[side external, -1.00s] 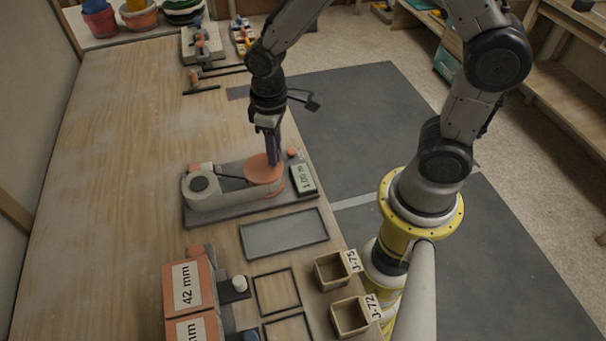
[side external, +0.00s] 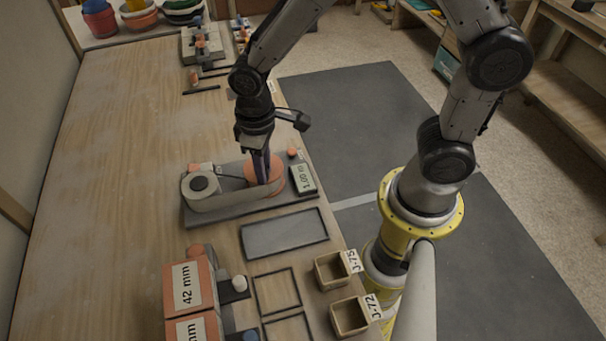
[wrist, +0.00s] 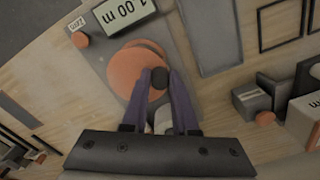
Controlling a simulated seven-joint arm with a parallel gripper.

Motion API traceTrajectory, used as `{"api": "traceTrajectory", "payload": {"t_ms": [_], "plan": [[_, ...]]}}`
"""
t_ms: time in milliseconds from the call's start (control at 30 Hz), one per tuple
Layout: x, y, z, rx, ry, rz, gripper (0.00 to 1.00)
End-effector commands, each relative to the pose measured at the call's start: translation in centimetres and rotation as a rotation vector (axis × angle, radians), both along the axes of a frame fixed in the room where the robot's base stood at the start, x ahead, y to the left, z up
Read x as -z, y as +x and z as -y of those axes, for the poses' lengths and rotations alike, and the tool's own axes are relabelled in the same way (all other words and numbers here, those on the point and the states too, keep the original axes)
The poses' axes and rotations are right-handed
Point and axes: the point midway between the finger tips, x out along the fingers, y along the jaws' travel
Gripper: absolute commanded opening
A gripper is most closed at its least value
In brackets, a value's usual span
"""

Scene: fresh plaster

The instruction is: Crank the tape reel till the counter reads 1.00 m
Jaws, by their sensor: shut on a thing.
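The tape reel device (side external: 225,205) sits on a grey base on the bench. Its orange reel (side external: 246,172) also shows in the wrist view (wrist: 126,72), partly hidden by my fingers. My gripper (side external: 263,181) is down at the reel, pointing downward. In the wrist view, the purple fingers are shut on a dark crank knob (wrist: 160,76) at the reel's edge. The knob is hidden in the side view.
An orange button (wrist: 81,40) sits beside the counter. A grey tray (side external: 284,234) lies in front of the device. Two small labelled bins (side external: 333,271) stand near the bench edge, with orange 42 mm boxes (side external: 188,285) to the left. The left of the bench is clear.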

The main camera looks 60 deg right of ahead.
Motion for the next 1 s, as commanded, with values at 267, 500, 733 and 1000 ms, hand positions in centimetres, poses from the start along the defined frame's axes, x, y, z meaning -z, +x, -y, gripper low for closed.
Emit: {"api": "traceTrajectory", "payload": {"t_ms": [267,500,733,1000], "plan": [[0.0,0.0,0.0,0.0,0.0,0.001,0.54],[0.0,0.0,0.0,0.0,0.0,0.0,0.55],[-1.3,0.1,0.0,0.0,0.001,0.004,0.55],[-3.7,0.1,0.0,0.0,0.001,0.002,0.55]]}}
